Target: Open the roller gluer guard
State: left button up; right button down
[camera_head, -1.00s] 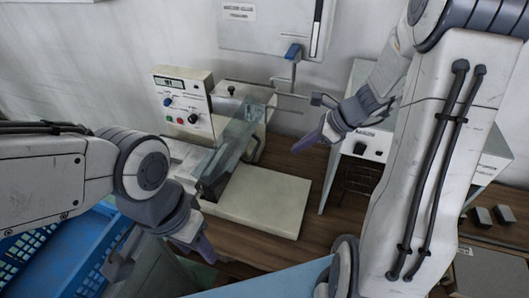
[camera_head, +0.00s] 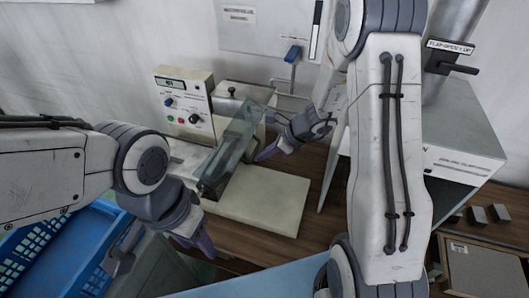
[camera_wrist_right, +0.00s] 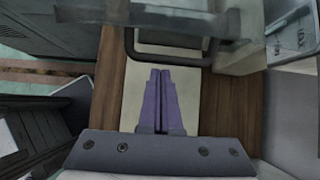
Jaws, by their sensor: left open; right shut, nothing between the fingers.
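The roller gluer (camera_head: 187,112) stands on the wooden bench against the back wall, with a control panel at its left. In the right wrist view a dark U-shaped handle (camera_wrist_right: 172,61) lies just ahead of the fingertips, below the guard's clear edge. My right gripper (camera_head: 262,155) is shut and empty, just right of the guard; its purple fingers (camera_wrist_right: 160,75) show together. I cannot tell whether they touch the handle. My left gripper (camera_head: 160,258) is open and empty at front left.
A blue crate (camera_head: 40,255) is at the lower left. A grey-white machine (camera_head: 465,135) stands right of my right arm. A blue-handled lever (camera_head: 292,56) sticks out from the wall panel. Small dark blocks (camera_head: 476,214) lie at the right. Bare bench shows front of the plate.

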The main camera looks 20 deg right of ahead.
aim_at(237, 144)
jog(key=shift+w+a+r+p, duration=0.25)
jog(key=shift+w+a+r, duration=0.1)
jog(key=shift+a+r, duration=0.25)
jog(key=shift+w+a+r+p, duration=0.2)
jog(key=shift+w+a+r, duration=0.15)
jog(key=shift+r, duration=0.3)
jog(key=shift+s, duration=0.1)
